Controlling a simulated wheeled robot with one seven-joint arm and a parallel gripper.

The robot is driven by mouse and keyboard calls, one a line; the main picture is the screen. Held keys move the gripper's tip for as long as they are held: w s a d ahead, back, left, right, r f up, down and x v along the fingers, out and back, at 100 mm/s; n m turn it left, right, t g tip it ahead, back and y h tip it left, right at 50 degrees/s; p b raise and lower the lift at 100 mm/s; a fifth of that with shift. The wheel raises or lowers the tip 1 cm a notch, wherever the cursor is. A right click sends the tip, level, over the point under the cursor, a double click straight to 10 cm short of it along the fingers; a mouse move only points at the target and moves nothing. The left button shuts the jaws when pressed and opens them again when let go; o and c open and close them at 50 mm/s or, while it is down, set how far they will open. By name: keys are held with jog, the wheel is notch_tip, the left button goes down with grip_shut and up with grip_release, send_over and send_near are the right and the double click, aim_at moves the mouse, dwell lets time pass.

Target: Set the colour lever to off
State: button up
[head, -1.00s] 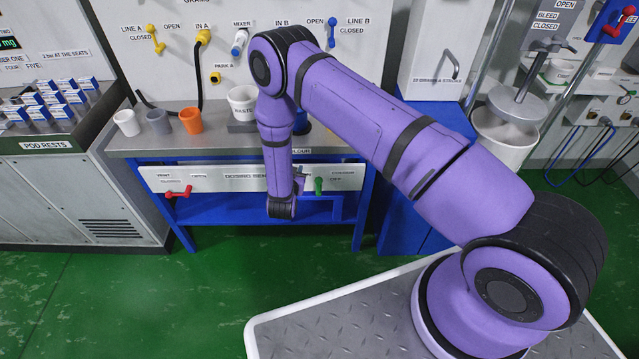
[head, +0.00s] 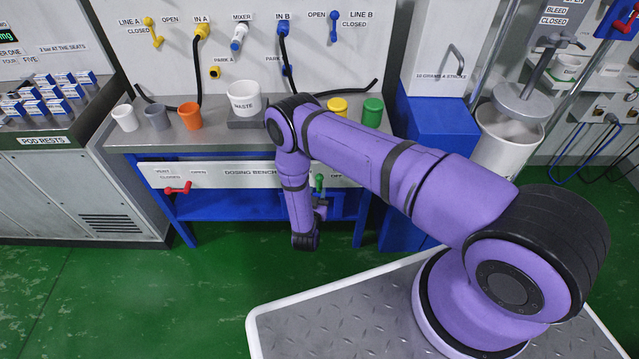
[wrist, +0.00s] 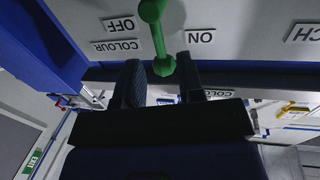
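The green colour lever (head: 319,184) is on the white front panel of the dosing bench, standing roughly upright in the head view. The OFF label (head: 337,176) is to its right. The wrist view is upside down: the lever (wrist: 157,38) runs between the OFF label (wrist: 121,25) at left and the ON label (wrist: 201,37) at right. My gripper (wrist: 163,80) is open, with one dark finger on each side of the lever's lower end in that view. I cannot tell whether either finger touches it. In the head view my wrist hides most of the gripper.
A red lever (head: 178,189) is at the panel's left end. On the bench top (head: 222,137) stand a waste pot (head: 243,99), an orange cup (head: 190,116), a yellow jar (head: 337,106) and a green jar (head: 372,112). Green floor is clear before the bench.

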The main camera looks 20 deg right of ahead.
aim_at(319, 184)
jog(key=shift+x, duration=2.55)
grip_shut()
jog(key=shift+w, duration=0.1)
